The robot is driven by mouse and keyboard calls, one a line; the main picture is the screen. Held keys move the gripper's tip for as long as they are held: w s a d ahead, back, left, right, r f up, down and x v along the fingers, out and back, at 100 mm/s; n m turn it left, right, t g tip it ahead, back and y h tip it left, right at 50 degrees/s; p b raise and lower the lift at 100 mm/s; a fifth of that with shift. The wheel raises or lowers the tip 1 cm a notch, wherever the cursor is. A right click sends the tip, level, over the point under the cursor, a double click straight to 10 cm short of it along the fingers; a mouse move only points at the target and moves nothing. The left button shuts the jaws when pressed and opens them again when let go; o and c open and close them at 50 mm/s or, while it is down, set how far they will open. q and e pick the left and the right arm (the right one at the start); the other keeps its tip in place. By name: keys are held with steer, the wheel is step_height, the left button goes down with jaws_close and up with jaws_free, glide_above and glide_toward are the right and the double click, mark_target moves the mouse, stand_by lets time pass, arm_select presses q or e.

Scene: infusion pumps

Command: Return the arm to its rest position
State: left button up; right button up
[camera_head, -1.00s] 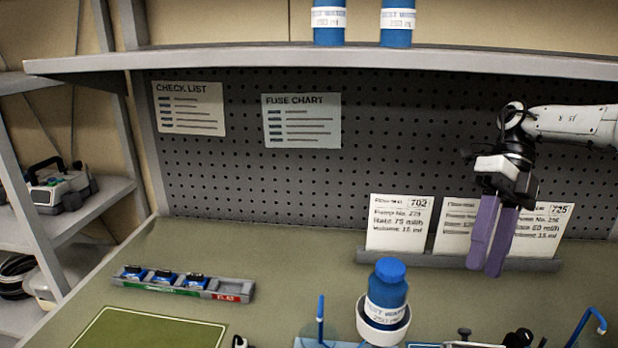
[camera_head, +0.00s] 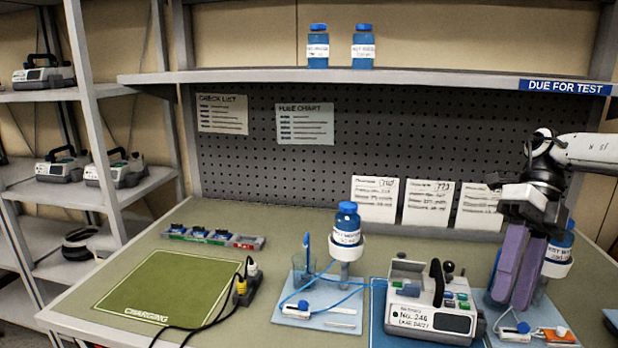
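My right arm comes in from the right edge. Its gripper (camera_head: 513,303) points down with two purple fingers side by side, in front of the right-hand test station. I see nothing held between them, but from this angle I cannot tell whether they are apart or touching. The fingers partly cover a blue bottle (camera_head: 562,246) in a white holder behind them. My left gripper is not in view.
A pump (camera_head: 430,312) stands on a blue mat at front center. Left of it is a stand with a blue bottle (camera_head: 347,228) and tubing. A green charging mat (camera_head: 160,285), black plugs (camera_head: 243,287) and a fuse tray (camera_head: 212,237) lie left. A shelf (camera_head: 360,76) spans above.

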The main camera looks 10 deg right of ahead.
steer(key=s+d+f+m+t+y, duration=0.35)
steer(key=s+d+f, duration=0.3)
steer(key=s, duration=0.25)
steer(key=s+d+f+m+t+y, duration=0.3)
steer(key=s+d+f+m+y, duration=0.15)
steer(key=s+d, duration=0.4)
steer(key=s+a+f+m+t+h, duration=0.1)
steer(key=s+a+f+m+t, duration=0.3)
steer(key=s, duration=0.3)
steer(key=s+a+f+m+t, duration=0.1)
steer(key=s+f+m+t, duration=0.2)
steer(key=s+f, duration=0.35)
steer(key=s+a+f+m+t+h, duration=0.1)
steer(key=s+a+f+m+t, duration=0.25)
steer(key=s, duration=0.35)
steer(key=w+a+f+m+h, duration=0.45)
steer(key=w+f, duration=0.25)
steer(key=w, duration=0.4)
steer(key=w+a+f+m+h, duration=0.4)
steer(key=w+f, duration=0.3)
steer(key=w, duration=0.5)
steer(key=a+f+m+g, duration=0.1)
steer(key=a+m, duration=0.3)
steer(key=a, duration=0.6)
steer(key=a+f+m+g, duration=0.2)
steer(key=a+m, duration=0.2)
steer(key=a, duration=0.7)
steer(key=shift+g+h, duration=0.3)
steer(key=shift+h, duration=0.15)
